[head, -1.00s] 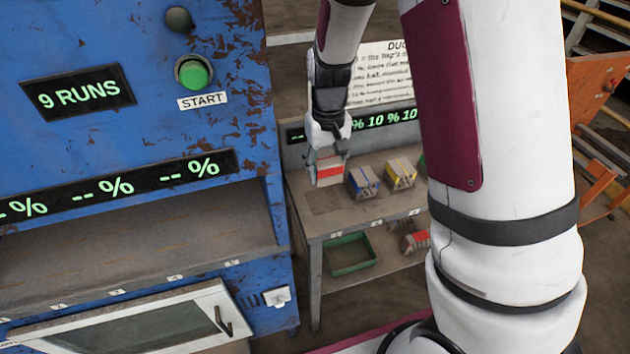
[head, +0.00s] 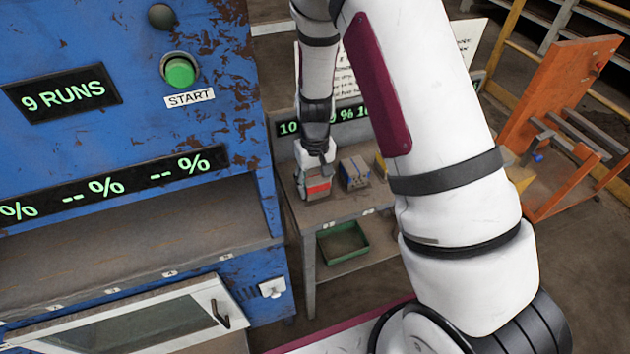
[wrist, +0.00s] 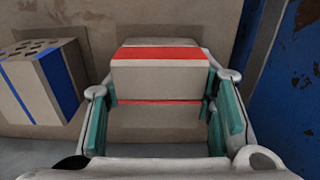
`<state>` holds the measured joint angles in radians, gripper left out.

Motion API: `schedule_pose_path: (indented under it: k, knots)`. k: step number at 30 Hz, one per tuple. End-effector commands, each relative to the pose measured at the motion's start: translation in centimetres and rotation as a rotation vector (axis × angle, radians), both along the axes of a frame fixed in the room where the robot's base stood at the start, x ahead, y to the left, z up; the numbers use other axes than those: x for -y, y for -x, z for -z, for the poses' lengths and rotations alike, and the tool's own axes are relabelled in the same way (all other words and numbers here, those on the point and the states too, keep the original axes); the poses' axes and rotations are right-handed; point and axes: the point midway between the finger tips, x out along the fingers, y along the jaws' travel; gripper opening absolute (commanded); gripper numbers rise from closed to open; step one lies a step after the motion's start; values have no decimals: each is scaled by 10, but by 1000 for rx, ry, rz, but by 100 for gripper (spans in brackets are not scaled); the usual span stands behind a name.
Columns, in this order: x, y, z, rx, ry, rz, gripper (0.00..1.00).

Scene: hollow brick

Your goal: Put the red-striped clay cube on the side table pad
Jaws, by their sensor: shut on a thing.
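The red-striped clay cube (head: 319,184) is a grey-beige block with a red band. It is at the left end of the grey side table (head: 338,206), upright and level. My gripper (head: 316,174) points down over it and is shut on it. In the wrist view the cube (wrist: 160,72) sits between the two teal-padded fingers of my gripper (wrist: 163,104). The cube appears down at the table top, where the pad lies; the pad is mostly hidden under it, so exact contact is hard to see.
A blue-striped cube (head: 354,173) stands just right, apart from mine; a yellow-striped one (head: 381,166) is partly behind my arm. The blue machine (head: 235,120) rises close on the left. A green tray (head: 343,243) lies on the lower shelf. A display (head: 350,114) backs the table.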

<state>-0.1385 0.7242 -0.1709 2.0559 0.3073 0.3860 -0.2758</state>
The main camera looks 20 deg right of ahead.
Motion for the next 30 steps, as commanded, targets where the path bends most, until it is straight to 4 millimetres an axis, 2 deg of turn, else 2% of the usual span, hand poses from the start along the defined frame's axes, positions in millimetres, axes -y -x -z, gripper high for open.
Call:
schedule_pose_path:
  k: [8, 9, 11, 12, 23, 26, 30]
  knots:
    - [0, -1, 3, 1, 0, 0, 22]
    - [0, 0, 3, 1, 0, 0, 54]
    - [0, 0, 2, 1, 0, 0, 68]
    - [0, 0, 2, 1, 0, 0, 70]
    - [0, 0, -2, 2, 0, 0, 70]
    - [0, -2, -11, 5, 0, 0, 70]
    - [0, -3, -34, 7, -1, -1, 70]
